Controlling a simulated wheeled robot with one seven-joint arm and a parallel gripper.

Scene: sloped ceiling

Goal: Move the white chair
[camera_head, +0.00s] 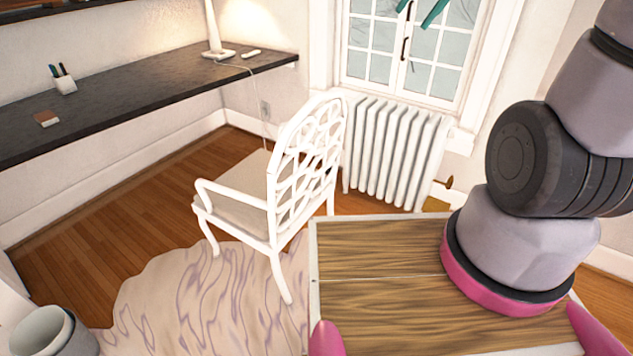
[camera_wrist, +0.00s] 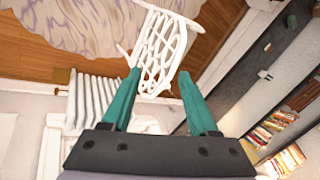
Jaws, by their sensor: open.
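The white chair (camera_head: 276,190) stands upright in the middle of the head view, with a lattice back, armrests and a pale seat. Its back faces toward the right, and its seat side faces the dark desk. In the wrist view the chair (camera_wrist: 160,48) shows upside down beyond my fingertips, its lattice back lying between them in the picture. My gripper (camera_wrist: 158,75) is open, with two teal fingers apart and nothing between them. In the head view the tips of my gripper (camera_head: 417,14) hang at the top edge, in front of the window and above the chair, apart from it.
A long dark desk (camera_head: 120,95) runs along the left wall, with a lamp (camera_head: 215,35) and a pen cup (camera_head: 64,82). A white radiator (camera_head: 395,155) stands behind the chair under the window. A pale patterned rug (camera_head: 190,290) reaches under the chair. Wooden floor (camera_head: 110,225) is clear at left.

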